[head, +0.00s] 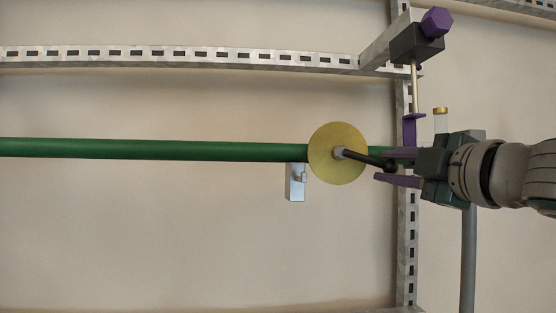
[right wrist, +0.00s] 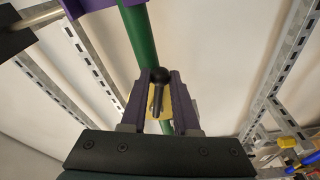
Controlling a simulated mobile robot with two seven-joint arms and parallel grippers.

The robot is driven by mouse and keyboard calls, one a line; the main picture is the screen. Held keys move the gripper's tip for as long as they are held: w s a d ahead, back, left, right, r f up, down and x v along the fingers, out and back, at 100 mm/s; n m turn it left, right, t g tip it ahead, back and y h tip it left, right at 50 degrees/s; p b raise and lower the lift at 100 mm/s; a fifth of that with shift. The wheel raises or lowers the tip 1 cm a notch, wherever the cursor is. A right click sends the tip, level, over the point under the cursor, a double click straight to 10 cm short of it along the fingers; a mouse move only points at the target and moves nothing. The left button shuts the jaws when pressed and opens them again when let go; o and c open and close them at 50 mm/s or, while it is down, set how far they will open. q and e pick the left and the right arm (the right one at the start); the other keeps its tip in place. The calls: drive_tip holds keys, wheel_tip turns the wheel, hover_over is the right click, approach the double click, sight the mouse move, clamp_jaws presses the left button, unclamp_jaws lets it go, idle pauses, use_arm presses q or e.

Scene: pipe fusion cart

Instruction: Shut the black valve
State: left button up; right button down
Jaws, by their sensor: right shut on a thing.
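The black valve handle (head: 365,158) is a short rod with a ball end. It sticks out from the hub of a round yellow disc (head: 332,175) on a green pipe (head: 150,150). In the head view the handle points right and slightly down. My right gripper (head: 384,166) comes in from the right, its purple fingers shut around the ball end. In the right wrist view the handle (right wrist: 157,95) lies between the fingers of the gripper (right wrist: 160,76), with part of the yellow disc beyond. My left gripper is not in view.
A slotted metal rail (head: 180,58) runs above the pipe, and an upright slotted post (head: 407,255) stands behind my gripper. A black block (head: 415,44) with a purple hexagonal knob (head: 437,22) sits above my gripper. A small grey block (head: 295,188) hangs under the pipe.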

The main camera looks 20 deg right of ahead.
drive_tip(key=shift+a+f+m+b, duration=0.15)
drive_tip(key=shift+f+m+b, duration=0.25)
drive_tip(key=shift+m, duration=0.3)
drive_tip(key=shift+w+a+f+m+t+b, duration=0.1)
drive_tip(key=shift+a+f+m+t+b, duration=0.15)
drive_tip(key=shift+m+b, duration=0.35)
drive_tip(key=shift+a+f+m+t+b, duration=0.1)
drive_tip(key=shift+f+m+b, duration=0.25)
drive_tip(key=shift+m+b, duration=0.2)
